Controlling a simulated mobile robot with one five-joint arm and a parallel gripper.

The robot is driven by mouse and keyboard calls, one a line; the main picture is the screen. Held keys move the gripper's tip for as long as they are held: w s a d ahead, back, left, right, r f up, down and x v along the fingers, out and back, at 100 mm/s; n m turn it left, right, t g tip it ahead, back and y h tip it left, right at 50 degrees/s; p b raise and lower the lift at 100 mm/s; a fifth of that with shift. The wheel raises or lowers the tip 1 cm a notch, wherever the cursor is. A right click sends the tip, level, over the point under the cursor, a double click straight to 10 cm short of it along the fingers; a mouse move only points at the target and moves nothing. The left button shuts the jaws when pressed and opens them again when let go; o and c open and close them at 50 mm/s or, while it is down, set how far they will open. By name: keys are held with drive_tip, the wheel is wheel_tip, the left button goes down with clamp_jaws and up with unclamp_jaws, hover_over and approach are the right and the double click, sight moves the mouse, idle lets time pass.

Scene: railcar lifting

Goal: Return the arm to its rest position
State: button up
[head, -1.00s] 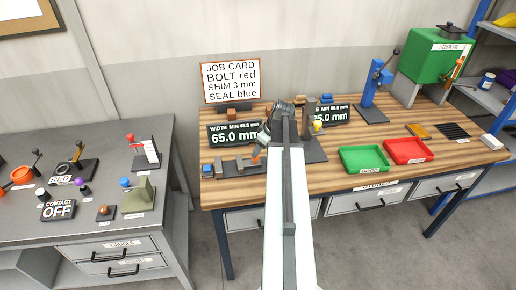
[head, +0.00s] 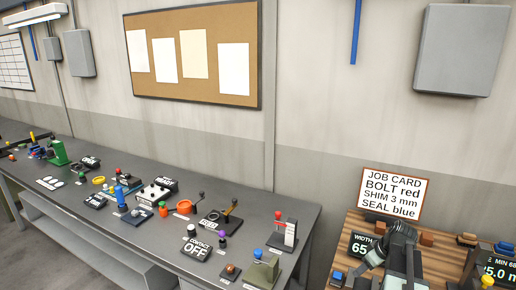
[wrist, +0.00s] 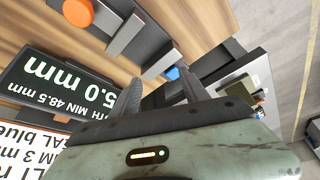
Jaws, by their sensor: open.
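My arm shows at the lower right of the head view, over the wooden bench (head: 348,243). Near the fingers lie grey blocks or fixtures and a small blue piece (wrist: 172,73). A black display (wrist: 58,85) reading in mm is left of the fingers. In the head view the fingertips are not clear.
The job card (head: 394,193) stands at the back of the wooden bench, behind my arm. Black displays (head: 362,247) flank the arm. A long grey bench (head: 283,214) with several small devices runs to the left. A cork board (head: 192,50) hangs on the wall.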

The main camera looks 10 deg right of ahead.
drive_tip(key=w+a+f+n+g+b, duration=0.1)
drive_tip(key=a+f+n, duration=0.1)
drive_tip(key=a, duration=1.2)
drive_tip(key=w+a+f+n+g+b, duration=0.1)
drive_tip(key=w+a+f+b, duration=0.1)
drive_tip(key=a, duration=1.1)
drive_tip(key=s+a+f+m+g+h, duration=0.1)
drive_tip(key=s+a+m+g, duration=0.1)
drive_tip(key=s+a+m, duration=0.4)
drive_tip(key=shift+s+a+f+m+h, duration=0.3)
drive_tip(key=shift+s+a+f+m, duration=0.1)
drive_tip(key=shift+s+m, duration=0.35)
drive_tip(key=c, duration=0.4)
drive_tip(key=shift+o, duration=0.2)
drive_tip(key=shift+d, duration=0.1)
